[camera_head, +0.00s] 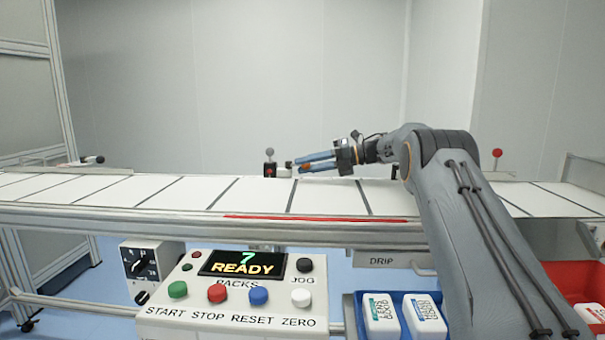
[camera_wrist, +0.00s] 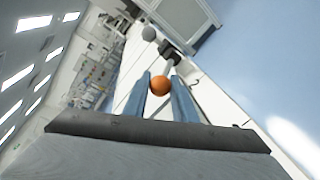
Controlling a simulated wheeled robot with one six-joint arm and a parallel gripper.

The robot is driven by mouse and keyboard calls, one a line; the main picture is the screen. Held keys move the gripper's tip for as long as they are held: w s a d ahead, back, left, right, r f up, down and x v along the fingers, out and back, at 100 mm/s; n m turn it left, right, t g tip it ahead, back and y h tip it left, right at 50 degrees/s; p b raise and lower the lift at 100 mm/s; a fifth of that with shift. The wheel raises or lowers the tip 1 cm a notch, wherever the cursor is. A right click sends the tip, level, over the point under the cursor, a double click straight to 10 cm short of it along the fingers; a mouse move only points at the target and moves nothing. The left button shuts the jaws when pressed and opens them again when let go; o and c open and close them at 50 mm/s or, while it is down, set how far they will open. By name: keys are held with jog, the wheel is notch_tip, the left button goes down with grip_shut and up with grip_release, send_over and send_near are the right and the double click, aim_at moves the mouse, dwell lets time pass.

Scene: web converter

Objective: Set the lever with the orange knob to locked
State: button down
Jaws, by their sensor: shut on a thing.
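The orange knob (camera_wrist: 160,85) shows in the wrist view between my two blue-grey fingers, near their tips. My gripper (camera_wrist: 161,79) is shut on it. In the head view my gripper (camera_head: 299,163) reaches left from the arm, over the far edge of the conveyor. Only a small bit of orange (camera_head: 306,167) shows between the fingers there.
A grey ball knob (camera_head: 269,152) on a dark block stands just left of my fingertips. A red knob (camera_head: 497,153) stands farther right, behind the arm. The white conveyor (camera_head: 180,192) is bare. The control panel (camera_head: 235,310) reads READY. A blue bin (camera_head: 352,312) holds white packs.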

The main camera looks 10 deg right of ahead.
jog(key=shift+d+g+b, duration=0.3)
jog(key=shift+d+b, duration=0.05)
jog(key=shift+b, duration=0.05)
jog(key=c, duration=1.5)
grip_release()
jog(key=shift+o, duration=0.2)
jog(key=shift+v, duration=3.9)
